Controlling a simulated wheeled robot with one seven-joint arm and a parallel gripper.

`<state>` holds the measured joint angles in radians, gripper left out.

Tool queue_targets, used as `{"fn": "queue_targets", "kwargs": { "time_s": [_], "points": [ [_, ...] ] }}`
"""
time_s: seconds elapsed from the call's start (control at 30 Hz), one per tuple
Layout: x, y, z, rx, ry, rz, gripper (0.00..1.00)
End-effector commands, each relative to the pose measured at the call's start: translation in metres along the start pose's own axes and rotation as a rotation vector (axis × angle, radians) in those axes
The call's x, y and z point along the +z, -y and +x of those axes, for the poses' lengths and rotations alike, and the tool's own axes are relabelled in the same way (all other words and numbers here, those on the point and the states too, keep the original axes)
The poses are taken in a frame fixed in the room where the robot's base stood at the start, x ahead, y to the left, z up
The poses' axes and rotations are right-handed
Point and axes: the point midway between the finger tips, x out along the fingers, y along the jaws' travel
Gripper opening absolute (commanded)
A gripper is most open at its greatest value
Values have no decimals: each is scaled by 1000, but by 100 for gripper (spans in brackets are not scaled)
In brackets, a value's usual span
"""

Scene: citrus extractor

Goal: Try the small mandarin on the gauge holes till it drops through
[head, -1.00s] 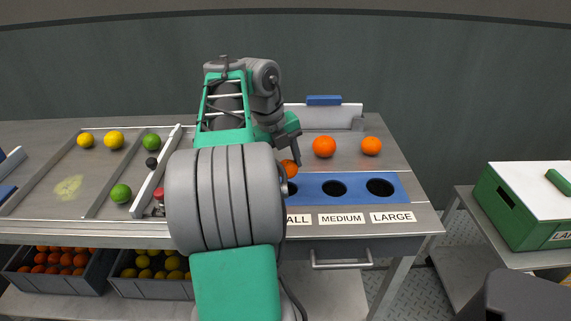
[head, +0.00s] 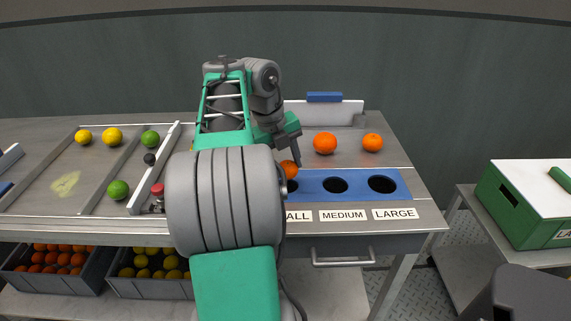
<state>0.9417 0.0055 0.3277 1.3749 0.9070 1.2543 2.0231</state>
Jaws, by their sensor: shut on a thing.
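The small mandarin (head: 289,168) is orange and sits between the fingers of my gripper (head: 291,157), which is shut on it. It is held at the back edge of the small hole (head: 292,186), at the left part of the blue gauge plate (head: 311,190). I cannot tell whether it touches the plate. The medium hole (head: 335,185) and large hole (head: 382,184) are empty and dark. My arm hides the left end of the plate and part of the "SMALL" label (head: 299,216).
Two larger oranges (head: 325,143) and (head: 372,142) rest on the table behind the plate. Lemons (head: 112,136) and limes (head: 118,190) lie in lanes at left. A green box (head: 520,205) stands on a side table at right. Crates of fruit (head: 58,260) sit below.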

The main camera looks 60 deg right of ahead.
Motion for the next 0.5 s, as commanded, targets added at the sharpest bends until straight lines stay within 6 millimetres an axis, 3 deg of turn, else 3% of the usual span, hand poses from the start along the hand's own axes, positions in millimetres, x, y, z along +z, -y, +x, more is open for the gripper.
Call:
{"fn": "queue_targets", "kwargs": {
  "time_s": [0.5],
  "points": [
    [0,-4,16,0,0,0,5]
  ]
}}
